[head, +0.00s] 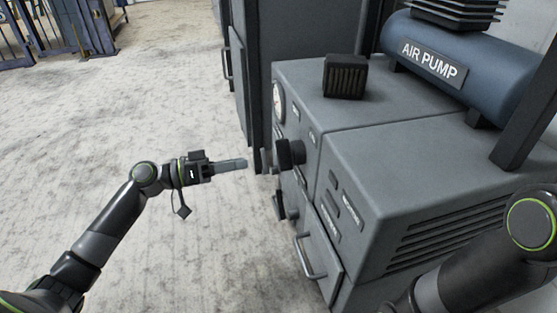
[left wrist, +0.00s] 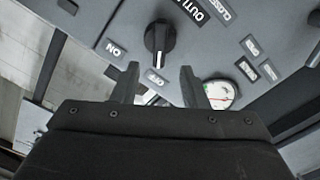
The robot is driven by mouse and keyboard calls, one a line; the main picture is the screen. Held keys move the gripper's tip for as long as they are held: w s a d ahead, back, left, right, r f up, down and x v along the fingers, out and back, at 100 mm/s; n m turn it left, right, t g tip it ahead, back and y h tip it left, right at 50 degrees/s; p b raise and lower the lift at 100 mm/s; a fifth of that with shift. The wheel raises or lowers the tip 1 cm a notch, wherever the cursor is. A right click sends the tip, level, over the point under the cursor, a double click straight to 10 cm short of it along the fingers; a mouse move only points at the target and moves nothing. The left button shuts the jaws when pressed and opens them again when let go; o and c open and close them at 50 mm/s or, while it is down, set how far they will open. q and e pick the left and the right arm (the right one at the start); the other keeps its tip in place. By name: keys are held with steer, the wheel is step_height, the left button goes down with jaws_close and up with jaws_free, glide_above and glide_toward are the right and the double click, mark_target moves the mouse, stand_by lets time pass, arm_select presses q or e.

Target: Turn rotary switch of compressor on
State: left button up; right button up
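The compressor (head: 345,165) is a grey cabinet at the right of the head view. In the left wrist view its rotary switch (left wrist: 157,42) is a black knob with a white line, on a panel whose lettering looks upside down. An ON label (left wrist: 113,47) sits to the picture left of the knob, and a small label (left wrist: 155,77) lies at its lower end. The knob's handle points toward that lower label. My left gripper (left wrist: 159,84) is open, its fingers below the knob and apart from it. In the head view my left gripper (head: 243,163) points at the front panel. My right gripper is out of view.
A black knob (head: 290,153) sticks out from the front panel. A gauge (head: 278,100) is above it, and a drawer handle (head: 308,258) is below. A blue air pump tank (head: 455,70) lies on top. The floor (head: 150,110) on the left is clear.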

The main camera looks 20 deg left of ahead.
mark_target(277, 157)
arm_select(q)
steer(key=b+x, duration=0.2)
steer(key=x, duration=0.7)
steer(key=shift+b+x, duration=0.35)
steer(key=shift+x, duration=0.4)
jaws_close()
